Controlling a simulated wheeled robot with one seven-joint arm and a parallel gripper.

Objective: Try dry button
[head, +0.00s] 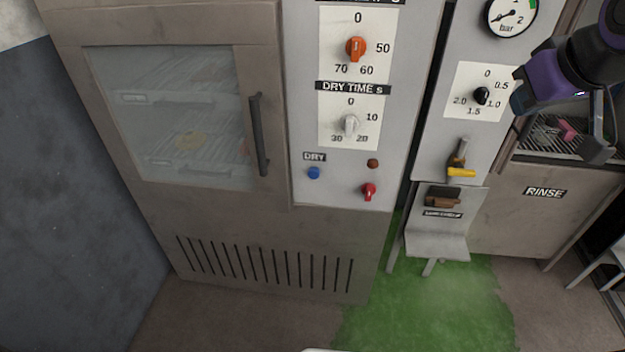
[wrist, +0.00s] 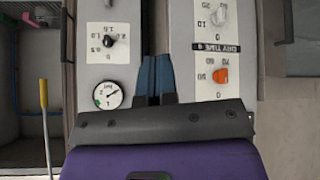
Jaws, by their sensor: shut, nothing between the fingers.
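The blue button (head: 313,173) sits under the DRY label (head: 314,157) on the grey control panel, to the right of the cabinet door. It is not visible in the wrist view. My gripper (head: 517,100) is at the upper right in the head view, in front of the panel with the black knob and well to the right of the blue button. In the wrist view its blue fingers (wrist: 157,60) are together, with nothing held, and point at the gap between two panels.
The DRY TIME dial (head: 351,125), orange dial (head: 355,49), brown lamp (head: 373,163) and red switch (head: 369,191) share the button's panel. A door handle (head: 259,135) juts out at left. A yellow-handled valve (head: 461,171) and small shelf (head: 437,246) stand to the right.

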